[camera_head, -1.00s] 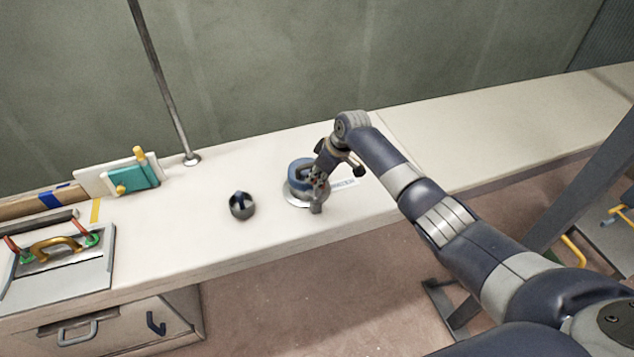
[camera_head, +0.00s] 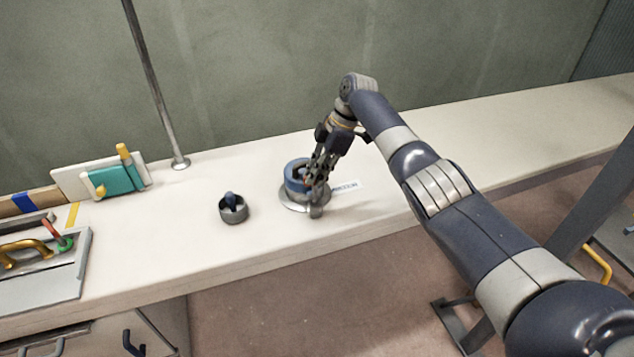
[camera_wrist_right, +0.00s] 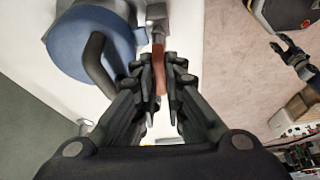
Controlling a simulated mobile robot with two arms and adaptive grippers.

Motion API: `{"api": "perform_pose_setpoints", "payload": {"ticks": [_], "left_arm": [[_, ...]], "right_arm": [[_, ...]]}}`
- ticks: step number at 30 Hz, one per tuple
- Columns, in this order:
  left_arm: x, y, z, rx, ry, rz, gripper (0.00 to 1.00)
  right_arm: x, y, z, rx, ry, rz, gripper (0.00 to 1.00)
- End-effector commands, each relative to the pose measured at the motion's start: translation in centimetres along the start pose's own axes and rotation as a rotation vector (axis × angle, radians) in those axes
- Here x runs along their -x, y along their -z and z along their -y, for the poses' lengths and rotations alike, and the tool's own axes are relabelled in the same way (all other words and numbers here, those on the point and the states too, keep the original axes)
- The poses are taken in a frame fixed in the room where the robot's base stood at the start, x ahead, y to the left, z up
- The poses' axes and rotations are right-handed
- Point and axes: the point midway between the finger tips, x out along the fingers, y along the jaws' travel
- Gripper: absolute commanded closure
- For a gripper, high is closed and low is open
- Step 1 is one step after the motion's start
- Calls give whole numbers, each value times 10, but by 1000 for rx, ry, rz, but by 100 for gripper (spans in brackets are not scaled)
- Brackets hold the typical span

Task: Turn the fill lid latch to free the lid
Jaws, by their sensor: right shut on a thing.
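The blue round fill lid (camera_head: 296,178) sits on a metal flange (camera_head: 293,206) on the pale deck. It also shows in the right wrist view (camera_wrist_right: 75,45), with a dark curved handle across it. A reddish-brown latch lever (camera_wrist_right: 160,72) sticks out beside the lid. My right gripper (camera_head: 316,184) is at the lid's right side; in its wrist view its fingers (camera_wrist_right: 160,85) are shut on the lever. The gripper hides part of the lid and latch in the head view. A small dark gripper shape (camera_wrist_right: 293,55), likely my left, shows at the wrist view's right; its jaws are unclear.
A dark cup-shaped fitting with a knob (camera_head: 233,208) stands left of the lid. A metal pole (camera_head: 158,90), a teal block (camera_head: 115,180) and a panel with a gold handle (camera_head: 25,255) are further left. A label (camera_head: 346,187) lies right of the lid. The deck beyond is clear.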

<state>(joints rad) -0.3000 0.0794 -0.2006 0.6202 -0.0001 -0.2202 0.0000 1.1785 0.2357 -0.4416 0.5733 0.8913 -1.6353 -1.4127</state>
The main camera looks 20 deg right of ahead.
Motion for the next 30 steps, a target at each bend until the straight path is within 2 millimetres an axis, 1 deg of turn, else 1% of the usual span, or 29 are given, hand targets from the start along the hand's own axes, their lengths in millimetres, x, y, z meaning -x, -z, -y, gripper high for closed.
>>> {"api": "perform_pose_setpoints", "payload": {"ticks": [1, 4, 18, 19, 20, 21, 22, 30], "left_arm": [[-6, -1, 0, 0, 0, 0, 60], [-9, -1, 0, 0, 0, 0, 60], [-10, -1, 0, 1, 0, 0, 60], [-10, -1, 0, 1, 0, 0, 60], [-10, -1, 0, 1, 0, 0, 60], [-10, -1, 0, 1, 0, 0, 60], [-10, -1, 0, 1, 0, 0, 60], [-10, -1, 1, 1, 1, 1, 60]], "right_arm": [[-2, -1, 0, 13, 5, 1, 100], [-1, -1, 0, 30, 12, 1, 100], [0, -1, 0, 43, 18, 3, 100], [0, -1, 0, 43, 18, 3, 88], [0, -1, 0, 42, 18, 3, 81], [0, -1, 0, 42, 18, 3, 72], [0, -1, 0, 42, 18, 3, 70], [0, 0, 0, 42, 18, 2, 70]]}}
